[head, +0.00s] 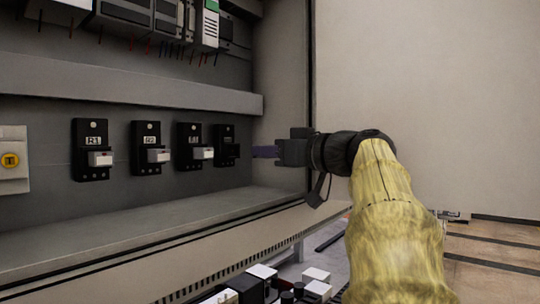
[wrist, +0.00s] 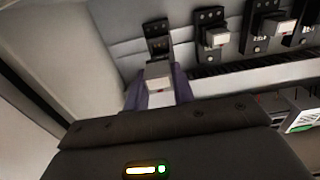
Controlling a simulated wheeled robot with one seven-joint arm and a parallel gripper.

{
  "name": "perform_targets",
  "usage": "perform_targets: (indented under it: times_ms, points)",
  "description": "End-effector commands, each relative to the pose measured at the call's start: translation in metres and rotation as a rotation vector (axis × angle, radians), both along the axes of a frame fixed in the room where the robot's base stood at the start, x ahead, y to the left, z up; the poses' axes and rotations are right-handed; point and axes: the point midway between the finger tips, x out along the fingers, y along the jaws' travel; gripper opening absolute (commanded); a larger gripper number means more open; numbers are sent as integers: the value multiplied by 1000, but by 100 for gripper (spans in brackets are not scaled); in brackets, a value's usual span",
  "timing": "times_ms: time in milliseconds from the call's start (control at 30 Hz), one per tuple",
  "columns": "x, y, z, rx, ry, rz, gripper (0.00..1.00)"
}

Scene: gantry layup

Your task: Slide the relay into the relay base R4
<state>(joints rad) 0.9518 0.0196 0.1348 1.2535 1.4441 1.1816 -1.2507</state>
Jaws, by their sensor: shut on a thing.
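The relay base R4 (head: 226,146) is the black base at the right end of the row on the cabinet's back panel. Its label is too small to read, and no white relay shows in it. It also shows in the wrist view (wrist: 157,28), just beyond the held relay. My gripper (head: 268,152) is right of R4 in the head view, its purple fingers pointing at the base. In the wrist view the fingers are shut on the pale relay (wrist: 158,74), one on each side. The relay is hidden in the head view. A gap seems to remain between relay and base, its depth unclear.
Bases R1 (head: 91,149), R2 (head: 145,148) and a third (head: 189,145) each hold a white relay. A grey ledge (head: 130,85) runs above and a cabinet side wall (head: 282,80) stands close to my gripper. Loose parts (head: 290,285) lie on a lower surface.

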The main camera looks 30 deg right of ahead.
Motion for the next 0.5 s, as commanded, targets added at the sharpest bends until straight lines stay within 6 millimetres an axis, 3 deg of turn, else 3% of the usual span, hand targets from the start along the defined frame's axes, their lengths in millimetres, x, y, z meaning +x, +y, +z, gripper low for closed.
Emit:
perform_targets:
  times_ms: [500]
  points:
    - [40,15,0,1,0,4,3]
